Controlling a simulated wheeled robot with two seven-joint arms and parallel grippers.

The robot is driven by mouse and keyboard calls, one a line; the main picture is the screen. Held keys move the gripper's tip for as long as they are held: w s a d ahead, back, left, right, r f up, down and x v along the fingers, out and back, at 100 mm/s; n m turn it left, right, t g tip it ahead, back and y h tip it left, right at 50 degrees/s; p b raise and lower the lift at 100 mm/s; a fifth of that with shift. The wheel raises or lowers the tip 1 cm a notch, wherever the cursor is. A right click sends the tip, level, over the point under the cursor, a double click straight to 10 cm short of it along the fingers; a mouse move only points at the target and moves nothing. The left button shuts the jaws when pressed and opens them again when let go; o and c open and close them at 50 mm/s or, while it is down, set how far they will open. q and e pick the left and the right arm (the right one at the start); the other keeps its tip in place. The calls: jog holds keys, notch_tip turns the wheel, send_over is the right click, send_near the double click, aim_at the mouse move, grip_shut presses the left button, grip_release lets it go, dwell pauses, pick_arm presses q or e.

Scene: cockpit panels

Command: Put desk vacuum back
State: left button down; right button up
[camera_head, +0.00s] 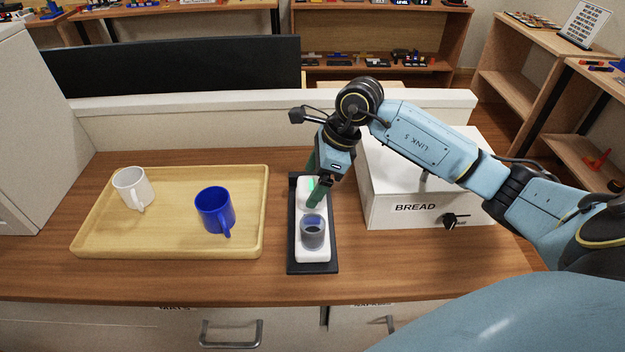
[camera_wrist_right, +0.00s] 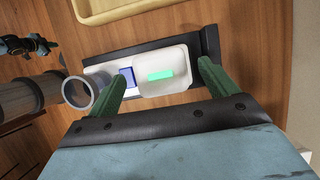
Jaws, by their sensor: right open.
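The desk vacuum (camera_head: 313,243) is white with a smoky clear cup at its near end. It lies on a long black dock (camera_head: 327,267) in the middle of the counter, and a green light shows on it. In the right wrist view the vacuum (camera_wrist_right: 177,82) lies between and below my spread green fingers, with its grey cup to the left. My right gripper (camera_head: 315,186) is open over the vacuum's far half and points down; it also shows in the right wrist view (camera_wrist_right: 163,78). Whether the fingers touch the vacuum I cannot tell. My left gripper is out of view.
A wooden tray (camera_head: 170,243) with a white mug (camera_head: 132,188) and a blue mug (camera_head: 214,209) stands left of the dock. A white bread box (camera_head: 390,211) stands close on the right. A low wall (camera_head: 240,125) runs behind. Clear counter lies along the front edge.

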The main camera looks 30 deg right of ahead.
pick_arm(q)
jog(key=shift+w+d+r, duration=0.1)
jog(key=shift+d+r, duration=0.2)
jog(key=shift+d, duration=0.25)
pick_arm(e)
jog(key=v, duration=1.1)
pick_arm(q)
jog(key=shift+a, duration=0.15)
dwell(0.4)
pick_arm(e)
jog(key=shift+c, duration=0.4)
